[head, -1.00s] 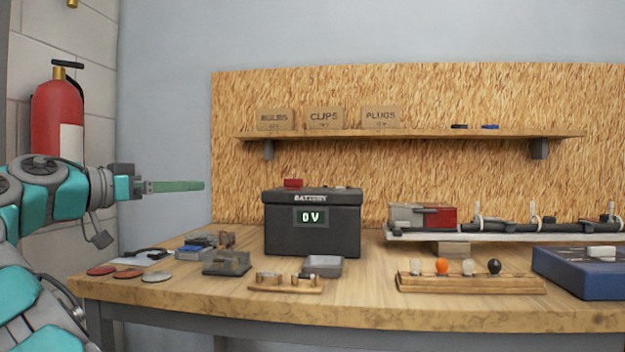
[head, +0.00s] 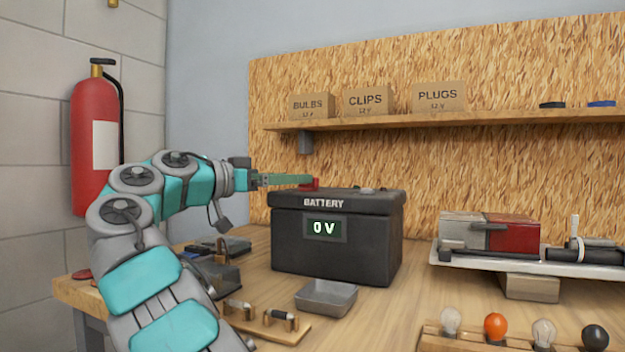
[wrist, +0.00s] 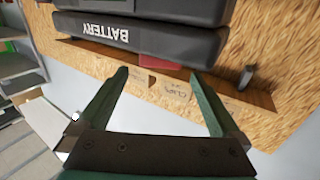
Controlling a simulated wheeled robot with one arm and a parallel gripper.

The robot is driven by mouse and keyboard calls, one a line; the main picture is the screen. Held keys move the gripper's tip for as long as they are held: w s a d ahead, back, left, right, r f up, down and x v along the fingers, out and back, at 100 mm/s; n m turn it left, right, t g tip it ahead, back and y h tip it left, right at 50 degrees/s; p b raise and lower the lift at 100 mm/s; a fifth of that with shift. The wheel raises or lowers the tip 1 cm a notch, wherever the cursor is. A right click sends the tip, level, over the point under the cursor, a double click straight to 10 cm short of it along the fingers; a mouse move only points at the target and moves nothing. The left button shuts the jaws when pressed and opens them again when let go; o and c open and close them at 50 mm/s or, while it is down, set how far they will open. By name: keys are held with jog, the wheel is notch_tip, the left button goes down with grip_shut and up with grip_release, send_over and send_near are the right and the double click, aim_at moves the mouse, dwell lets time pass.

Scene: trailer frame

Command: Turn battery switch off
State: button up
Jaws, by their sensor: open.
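The black battery box (head: 337,250) stands on the workbench, labelled BATTERY, with its display (head: 324,228) reading 0 V. A red switch part (head: 309,184) sits on top of its lid toward the left. My gripper (head: 306,180) is at the left end of the lid, with its green fingers level with the red part. In the wrist view my gripper (wrist: 160,75) is open with nothing between its fingers. There the red part (wrist: 160,62) shows beyond the fingertips, at the lid's edge. I cannot tell whether a finger touches it.
A shelf (head: 450,118) with boxes is above the battery. A metal tray (head: 326,297) lies in front of it, near a wooden fuse block (head: 270,325). A bulb rack (head: 470,343) and a trailer light unit (head: 490,235) are on the right. A fire extinguisher (head: 95,140) hangs at left.

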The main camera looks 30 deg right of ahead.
jog(key=d, duration=0.5)
jog(key=shift+w+d, duration=0.25)
jog(key=shift+w, duration=0.15)
jog(key=shift+c, duration=0.2)
jog(key=c, duration=1.2)
